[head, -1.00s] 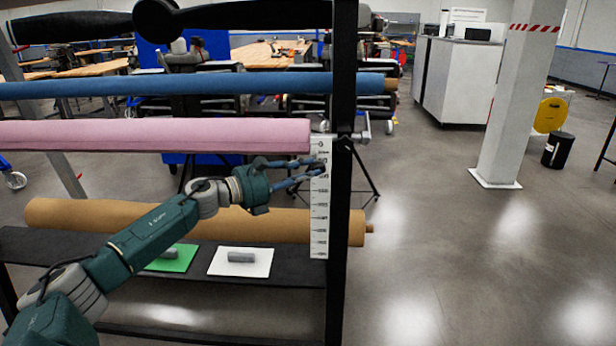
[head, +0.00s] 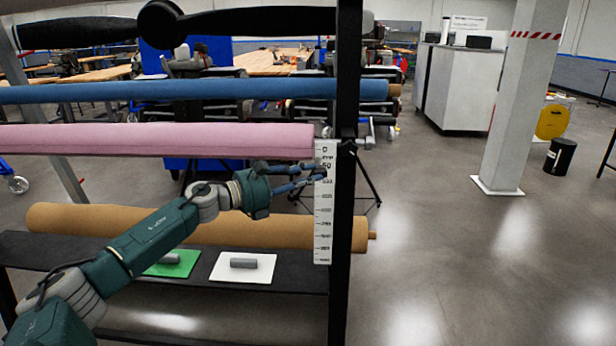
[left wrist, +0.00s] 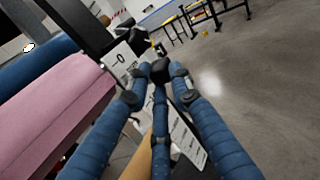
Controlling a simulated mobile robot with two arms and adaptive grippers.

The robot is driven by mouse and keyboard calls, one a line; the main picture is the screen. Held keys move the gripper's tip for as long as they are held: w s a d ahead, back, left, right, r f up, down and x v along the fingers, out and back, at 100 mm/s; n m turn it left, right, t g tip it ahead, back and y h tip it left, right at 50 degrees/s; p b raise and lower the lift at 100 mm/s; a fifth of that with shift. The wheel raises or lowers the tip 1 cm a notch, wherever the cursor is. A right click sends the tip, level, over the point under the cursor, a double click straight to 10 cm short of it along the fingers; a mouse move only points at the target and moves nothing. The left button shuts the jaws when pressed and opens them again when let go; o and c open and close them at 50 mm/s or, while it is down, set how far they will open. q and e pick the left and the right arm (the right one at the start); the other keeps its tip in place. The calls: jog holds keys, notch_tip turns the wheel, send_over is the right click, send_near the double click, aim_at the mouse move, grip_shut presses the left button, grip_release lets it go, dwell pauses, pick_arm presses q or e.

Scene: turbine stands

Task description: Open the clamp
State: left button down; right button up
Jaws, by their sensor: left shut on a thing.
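The clamp is hard to make out in the head view, where my fingers cover the place by the rack's upright. In the left wrist view a small dark part (left wrist: 160,70) sits between my fingertips; I take it for the clamp, but its shape is mostly hidden. My left gripper (head: 324,171) reaches in from the left, its blue fingers in front of the upper end of a white ruler strip (head: 324,225). It is shut on that dark part, and the fingers also show in the left wrist view (left wrist: 161,80). My right gripper is in neither view.
A black upright (head: 345,100) stands just right of the fingers. A pink roll (head: 160,138) and a blue roll (head: 190,91) lie above my arm, a tan roll (head: 290,230) behind it. A black shelf (head: 300,283) is below.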

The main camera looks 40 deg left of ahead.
pick_arm(q)
jog(key=shift+w+a+r+t, duration=0.15)
jog(key=shift+a+r+t, duration=0.15)
jog(key=shift+a+r, duration=0.5)
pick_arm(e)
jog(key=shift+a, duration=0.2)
pick_arm(q)
jog(key=c, duration=1.7)
grip_release()
jog(key=shift+a+f, duration=0.1)
jog(key=shift+o, duration=0.4)
jog(key=shift+a+f, duration=0.2)
jog(key=shift+d, duration=0.15)
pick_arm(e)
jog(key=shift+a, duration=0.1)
